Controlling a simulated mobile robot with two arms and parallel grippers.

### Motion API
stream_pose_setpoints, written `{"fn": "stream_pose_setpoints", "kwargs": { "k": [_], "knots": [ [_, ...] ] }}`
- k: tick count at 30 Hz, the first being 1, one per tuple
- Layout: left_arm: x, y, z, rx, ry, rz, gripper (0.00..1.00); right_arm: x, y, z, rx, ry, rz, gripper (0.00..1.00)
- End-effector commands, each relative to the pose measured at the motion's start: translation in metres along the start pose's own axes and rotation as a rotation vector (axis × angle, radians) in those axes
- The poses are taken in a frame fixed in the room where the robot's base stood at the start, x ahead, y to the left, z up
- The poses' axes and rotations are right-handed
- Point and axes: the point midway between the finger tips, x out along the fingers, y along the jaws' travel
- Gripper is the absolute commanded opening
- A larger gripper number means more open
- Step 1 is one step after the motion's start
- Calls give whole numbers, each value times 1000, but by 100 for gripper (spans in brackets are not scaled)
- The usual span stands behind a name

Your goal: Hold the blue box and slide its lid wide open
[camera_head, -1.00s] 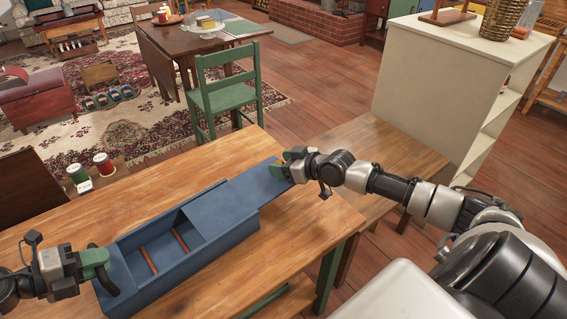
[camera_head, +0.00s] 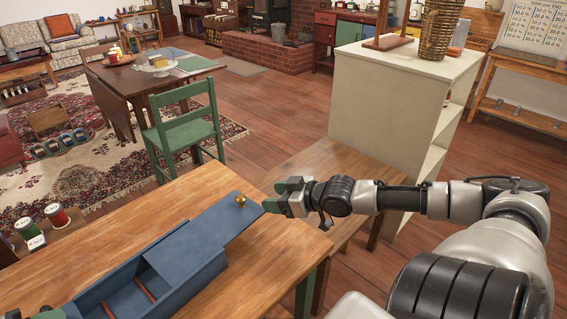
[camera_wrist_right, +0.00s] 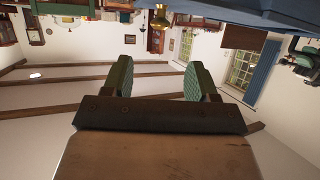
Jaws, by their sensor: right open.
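The blue box (camera_head: 166,272) lies on the wooden table, cut off at the lower left of the head view. Its blue lid (camera_head: 204,227) is slid far out to the right, leaving much of the box uncovered, with reddish-brown strips inside. A brass knob (camera_head: 241,200) stands on the lid's outer end and also shows in the wrist view (camera_wrist_right: 160,17). My right gripper (camera_head: 272,197) is open and empty, just right of the lid's end and apart from the knob. Only a green bit of my left gripper (camera_head: 48,315) shows at the bottom left; its jaws are hidden.
The wooden table (camera_head: 290,230) is bare right of the box. A green chair (camera_head: 184,132) stands behind it. A cream shelf unit (camera_head: 385,105) stands beyond my right arm.

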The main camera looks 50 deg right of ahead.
Motion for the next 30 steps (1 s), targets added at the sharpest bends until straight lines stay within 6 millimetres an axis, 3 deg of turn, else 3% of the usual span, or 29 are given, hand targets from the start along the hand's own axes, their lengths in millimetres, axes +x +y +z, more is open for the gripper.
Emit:
{"fn": "stream_pose_setpoints", "kwargs": {
  "k": [9,26,27,30],
  "knots": [
    [0,0,0,0,-1,0,0,-16,0,1,1,-3,0,58],
    [0,0,0,0,0,0,0,-19,0,0,0,-1,-1,58],
    [0,0,0,0,0,0,25,-19,0,0,0,-1,-1,58],
    [0,0,0,0,0,0,40,-19,0,0,0,-1,-1,58]
  ]
}}
